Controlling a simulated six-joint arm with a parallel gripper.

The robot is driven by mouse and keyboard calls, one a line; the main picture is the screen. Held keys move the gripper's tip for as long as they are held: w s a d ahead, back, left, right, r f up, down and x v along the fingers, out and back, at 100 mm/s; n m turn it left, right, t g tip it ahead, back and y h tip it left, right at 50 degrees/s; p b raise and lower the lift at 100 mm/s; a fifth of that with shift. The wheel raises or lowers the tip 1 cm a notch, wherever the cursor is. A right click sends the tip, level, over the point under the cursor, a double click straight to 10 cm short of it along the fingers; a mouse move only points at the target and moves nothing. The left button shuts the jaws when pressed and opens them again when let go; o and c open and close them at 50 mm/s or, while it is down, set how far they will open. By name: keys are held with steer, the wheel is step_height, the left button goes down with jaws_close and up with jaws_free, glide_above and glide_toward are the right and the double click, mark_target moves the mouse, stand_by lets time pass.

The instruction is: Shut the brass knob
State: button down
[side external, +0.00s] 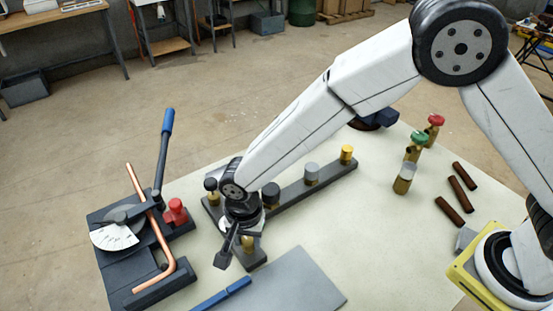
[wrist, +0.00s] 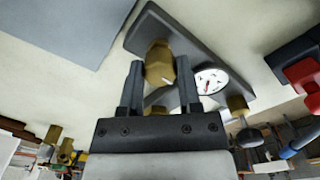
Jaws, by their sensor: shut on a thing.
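The brass knob (side external: 247,243) sits at the near end of a dark manifold block (side external: 290,192), below my wrist in the side view. In the wrist view the brass knob (wrist: 158,62) is faceted, with a small pale mark on it. My gripper (wrist: 160,75) is shut on it, one dark finger on each side. In the side view my gripper (side external: 238,248) points down at the knob, and one finger partly hides it. A white dial gauge (wrist: 211,80) shows beside the right finger.
A pipe bender (side external: 120,240) with a copper pipe stands left. A grey plate (side external: 290,285) lies in front. Loose valves (side external: 405,178) and brown tubes (side external: 461,188) lie right.

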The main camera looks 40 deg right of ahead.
mark_target(248, 240)
stand_by(0.4)
steer(key=shift+c, duration=1.4)
jaws_free()
steer(key=shift+r, duration=0.1)
steer(key=shift+r, duration=3.8)
steer(key=shift+d, duration=0.1)
steer(key=s+d+n+t, duration=0.1)
steer(key=s+d+n, duration=0.1)
steer(key=d, duration=0.7)
steer(key=s+d+r+n, duration=0.1)
steer(key=s+d+n, duration=0.2)
steer(key=d, duration=0.7)
steer(key=s+d+r+n+t, duration=0.1)
steer(key=s+d+n, duration=0.2)
steer(key=d, duration=0.7)
steer(key=shift+s+d+r+n+t, duration=0.2)
steer(key=shift+n+t, duration=0.1)
steer(key=shift+n, duration=0.2)
